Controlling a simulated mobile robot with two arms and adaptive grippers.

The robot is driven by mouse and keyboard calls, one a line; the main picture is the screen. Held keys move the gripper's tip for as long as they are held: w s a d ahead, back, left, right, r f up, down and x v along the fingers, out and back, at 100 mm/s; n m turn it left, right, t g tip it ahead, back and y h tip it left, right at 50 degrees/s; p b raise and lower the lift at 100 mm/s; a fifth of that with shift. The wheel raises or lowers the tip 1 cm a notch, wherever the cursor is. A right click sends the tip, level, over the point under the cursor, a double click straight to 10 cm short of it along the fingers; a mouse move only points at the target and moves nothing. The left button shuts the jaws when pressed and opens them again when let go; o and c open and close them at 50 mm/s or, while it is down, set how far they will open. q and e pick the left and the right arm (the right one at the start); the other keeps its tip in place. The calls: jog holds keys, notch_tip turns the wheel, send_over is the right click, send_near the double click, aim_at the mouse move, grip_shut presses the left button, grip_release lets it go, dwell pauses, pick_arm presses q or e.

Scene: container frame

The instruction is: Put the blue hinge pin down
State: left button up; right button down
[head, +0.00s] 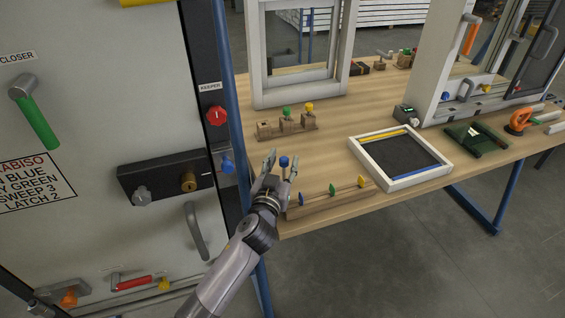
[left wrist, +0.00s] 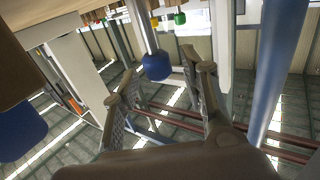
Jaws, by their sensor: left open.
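The blue hinge pin (head: 284,162) has a blue head and a grey shaft. It stands near the front left corner of the table, head up. In the left wrist view, which is upside down, its blue head (left wrist: 156,66) and metal shaft show between the spread fingers, with gaps on both sides. My left gripper (head: 280,165) is open around the pin. The pin's lower end is hidden behind the gripper in the head view, so I cannot tell what it rests in. My right gripper is not in view.
A wooden rail (head: 330,201) with blue, green and yellow discs lies just right of my gripper. Wooden blocks (head: 287,127) with green and yellow knobs stand behind. A framed tray (head: 424,176) is right. The cabinet door (head: 100,120) and blue post (head: 232,100) are close left.

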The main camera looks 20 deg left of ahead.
pick_arm(q)
jog(key=shift+r, duration=0.25)
jog(key=s, duration=0.5)
jog(key=s+b, duration=0.1)
jog(key=s, duration=0.5)
jog(key=shift+f, duration=0.2)
jog(key=shift+s+r, duration=0.1)
jog(key=shift+s, duration=0.45)
